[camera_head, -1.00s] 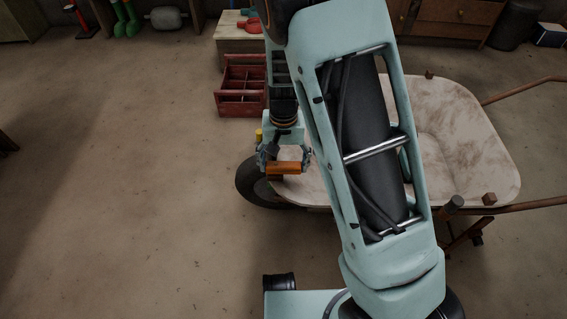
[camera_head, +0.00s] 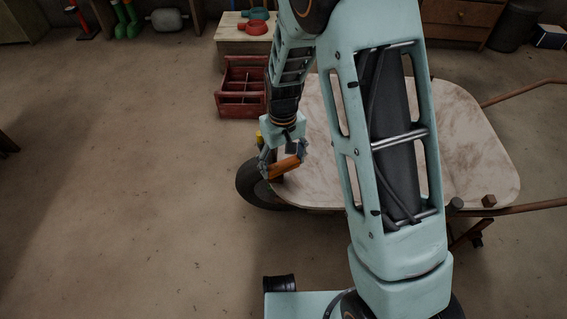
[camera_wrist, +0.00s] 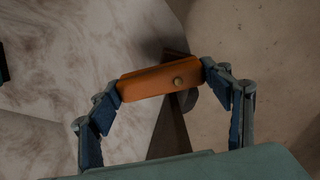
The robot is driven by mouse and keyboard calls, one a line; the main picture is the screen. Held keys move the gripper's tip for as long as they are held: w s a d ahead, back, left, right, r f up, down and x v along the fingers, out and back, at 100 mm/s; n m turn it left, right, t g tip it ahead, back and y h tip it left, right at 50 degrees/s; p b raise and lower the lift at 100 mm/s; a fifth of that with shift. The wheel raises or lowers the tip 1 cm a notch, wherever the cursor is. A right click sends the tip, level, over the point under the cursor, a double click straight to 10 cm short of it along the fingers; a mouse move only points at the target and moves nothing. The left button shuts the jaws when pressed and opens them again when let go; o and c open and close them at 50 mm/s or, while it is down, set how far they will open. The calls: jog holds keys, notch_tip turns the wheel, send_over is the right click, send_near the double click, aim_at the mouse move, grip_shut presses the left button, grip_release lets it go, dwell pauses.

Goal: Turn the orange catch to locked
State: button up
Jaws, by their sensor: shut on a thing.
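The orange catch (camera_head: 285,168) is a short bar, tilted in the head view with its right end higher. In the wrist view the catch (camera_wrist: 150,83) lies across the middle with a small round brass-coloured pin on its face. My gripper (camera_wrist: 161,80) is shut on it, one blue-padded finger at each end. In the head view my gripper (camera_head: 283,163) is at the left edge of the pale tray. A dark wedge-shaped part (camera_wrist: 171,130) shows behind the catch. No locked mark can be made out, and the catch's mounting is mostly hidden.
A wheelbarrow with a stained pale tray (camera_head: 470,150) stands under my arm, its dark wheel (camera_head: 252,184) at left. The floor at left is clear.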

aim_at(280, 161)
jog(key=n, duration=0.2)
jog(key=n+p, duration=0.1)
jog(key=n, duration=0.3)
jog(key=shift+w+a, duration=0.35)
jog(key=shift+w, duration=0.05)
dwell(0.3)
jog(key=o, duration=1.7)
notch_tip(280, 161, up, 12)
jog(key=shift+p, duration=0.3)
